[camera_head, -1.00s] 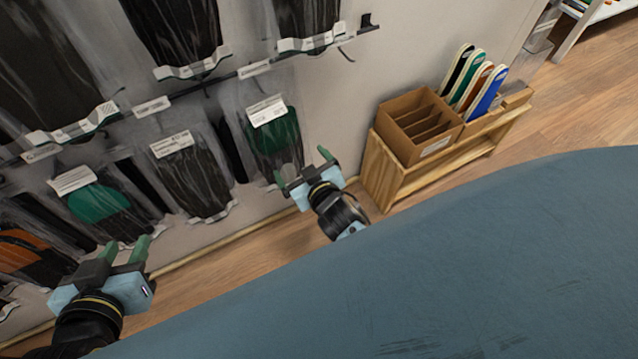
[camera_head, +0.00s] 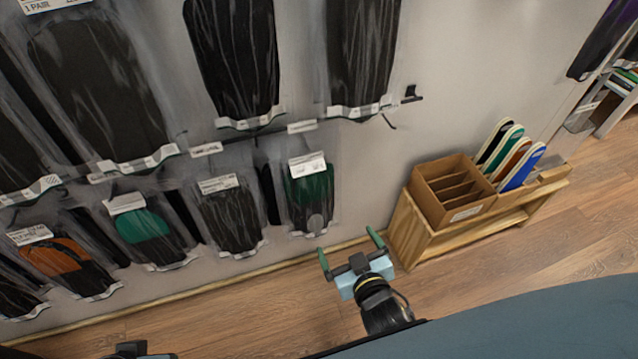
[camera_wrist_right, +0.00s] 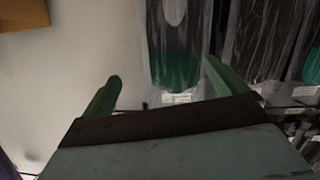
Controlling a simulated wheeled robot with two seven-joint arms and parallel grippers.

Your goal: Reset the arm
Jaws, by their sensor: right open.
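My right gripper (camera_head: 350,254) is open and empty in the head view, in front of the wall's base and just left of the wooden rack. Its two green fingers stand wide apart. In the right wrist view the same open gripper (camera_wrist_right: 160,85) faces the wall, with nothing between its fingers. Beyond it there, a packet with a green part (camera_wrist_right: 176,70) hangs, apart from the fingers. A small part of my left gripper (camera_head: 135,350) shows at the bottom edge of the head view; its fingers cannot be made out.
Several packaged insoles, such as a green and black pair (camera_head: 310,190), hang on the wall. A wooden rack (camera_head: 420,240) holds a divided cardboard box (camera_head: 450,210) and several coloured insoles (camera_head: 520,168). A blue surface (camera_head: 530,325) fills the lower right. Wood floor is clear between.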

